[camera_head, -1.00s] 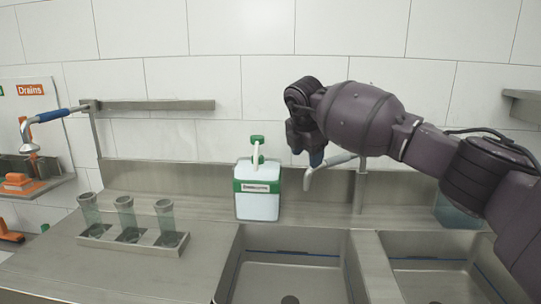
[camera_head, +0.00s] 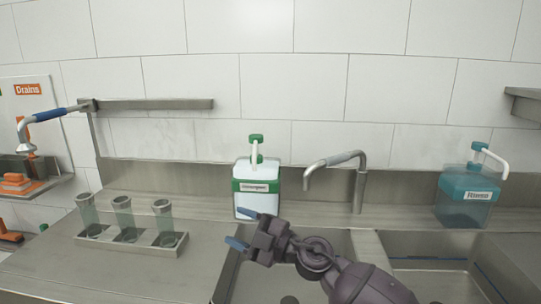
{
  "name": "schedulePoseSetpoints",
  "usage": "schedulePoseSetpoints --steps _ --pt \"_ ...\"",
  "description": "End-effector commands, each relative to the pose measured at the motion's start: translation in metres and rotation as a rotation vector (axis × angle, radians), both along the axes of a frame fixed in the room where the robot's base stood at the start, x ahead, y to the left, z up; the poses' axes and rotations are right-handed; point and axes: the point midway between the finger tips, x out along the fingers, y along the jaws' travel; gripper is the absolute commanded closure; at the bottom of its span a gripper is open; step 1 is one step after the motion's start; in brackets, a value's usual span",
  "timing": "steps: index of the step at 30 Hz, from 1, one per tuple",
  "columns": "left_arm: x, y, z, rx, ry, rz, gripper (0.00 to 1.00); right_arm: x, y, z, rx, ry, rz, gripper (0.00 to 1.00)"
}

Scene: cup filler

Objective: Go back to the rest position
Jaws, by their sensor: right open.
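My right gripper (camera_head: 243,228) is in the lower middle of the head view, over the left edge of the left sink. Its blue-tipped fingers point left and are apart, with nothing between them. Its dark arm comes in from the bottom right. A white and green pump bottle (camera_head: 256,187) stands on the counter behind the gripper. The gripper's upper finger overlaps the bottle's lower part in the picture. My left gripper is not in view.
A metal rack (camera_head: 147,248) with three clear cups stands on the left counter. A faucet (camera_head: 358,190) rises behind the sinks (camera_head: 440,251). A teal bottle labelled Rinse (camera_head: 465,200) stands at the right. A spray hose (camera_head: 45,117) and wall shelf (camera_head: 160,104) are at the left.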

Motion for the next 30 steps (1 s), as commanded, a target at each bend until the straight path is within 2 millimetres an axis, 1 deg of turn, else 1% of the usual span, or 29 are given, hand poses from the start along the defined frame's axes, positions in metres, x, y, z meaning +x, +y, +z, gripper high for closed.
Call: schedulePoseSetpoints --steps 1,3,5,6,8,9,11,12,13,14,15,17,18,20,21,23,24,26,27,30 --pt "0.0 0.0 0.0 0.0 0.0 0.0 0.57 -0.004 -0.012 -0.002 0.078 0.028 -0.063 0.41" --pt "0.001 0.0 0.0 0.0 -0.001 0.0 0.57 -0.005 -0.032 -0.003 0.177 0.066 -0.166 0.41" --pt "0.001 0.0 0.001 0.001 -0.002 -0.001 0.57 -0.007 -0.051 -0.006 0.251 0.106 -0.26 0.41" --pt "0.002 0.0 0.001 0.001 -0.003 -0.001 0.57 -0.008 -0.066 -0.01 0.296 0.137 -0.326 0.41" --pt "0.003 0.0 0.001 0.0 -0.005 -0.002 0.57 -0.01 -0.088 -0.018 0.351 0.186 -0.428 0.41" --pt "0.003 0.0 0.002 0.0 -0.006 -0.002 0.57 -0.013 -0.103 -0.025 0.384 0.224 -0.496 0.41" --pt "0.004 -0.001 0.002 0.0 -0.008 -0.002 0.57 -0.018 -0.127 -0.037 0.425 0.285 -0.6 0.41" --pt "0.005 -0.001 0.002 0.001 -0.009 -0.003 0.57 -0.022 -0.143 -0.046 0.445 0.33 -0.669 0.41" --pt "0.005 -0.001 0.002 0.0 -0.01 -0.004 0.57 -0.026 -0.155 -0.054 0.457 0.364 -0.722 0.41" --pt "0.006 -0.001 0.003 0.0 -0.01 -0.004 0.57 -0.031 -0.167 -0.062 0.468 0.399 -0.772 0.41" --pt "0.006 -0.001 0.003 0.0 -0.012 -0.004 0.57 -0.038 -0.182 -0.073 0.477 0.45 -0.84 0.41" --pt "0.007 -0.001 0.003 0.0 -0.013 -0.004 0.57 -0.051 -0.205 -0.091 0.484 0.531 -0.939 0.41" --pt "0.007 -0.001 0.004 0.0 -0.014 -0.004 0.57 -0.061 -0.22 -0.104 0.482 0.588 -1.001 0.41" --pt "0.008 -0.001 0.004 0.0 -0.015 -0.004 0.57 -0.078 -0.24 -0.123 0.471 0.676 -1.093 0.41" --pt "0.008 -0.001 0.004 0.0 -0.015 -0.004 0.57 -0.091 -0.253 -0.136 0.46 0.739 -1.149 0.41" --pt "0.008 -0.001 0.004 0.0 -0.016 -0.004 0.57 -0.114 -0.271 -0.154 0.434 0.834 -1.228 0.41" --pt "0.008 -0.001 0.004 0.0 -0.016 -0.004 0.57 -0.13 -0.281 -0.166 0.414 0.9 -1.276 0.41" --pt "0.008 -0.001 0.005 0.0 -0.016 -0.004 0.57 -0.156 -0.296 -0.183 0.375 1.003 -1.342 0.41" --pt "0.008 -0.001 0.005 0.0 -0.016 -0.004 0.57 -0.174 -0.304 -0.193 0.345 1.072 -1.378 0.41" --pt "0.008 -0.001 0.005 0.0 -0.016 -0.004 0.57 -0.218 -0.319 -0.213 0.272 1.227 -1.444 0.41"
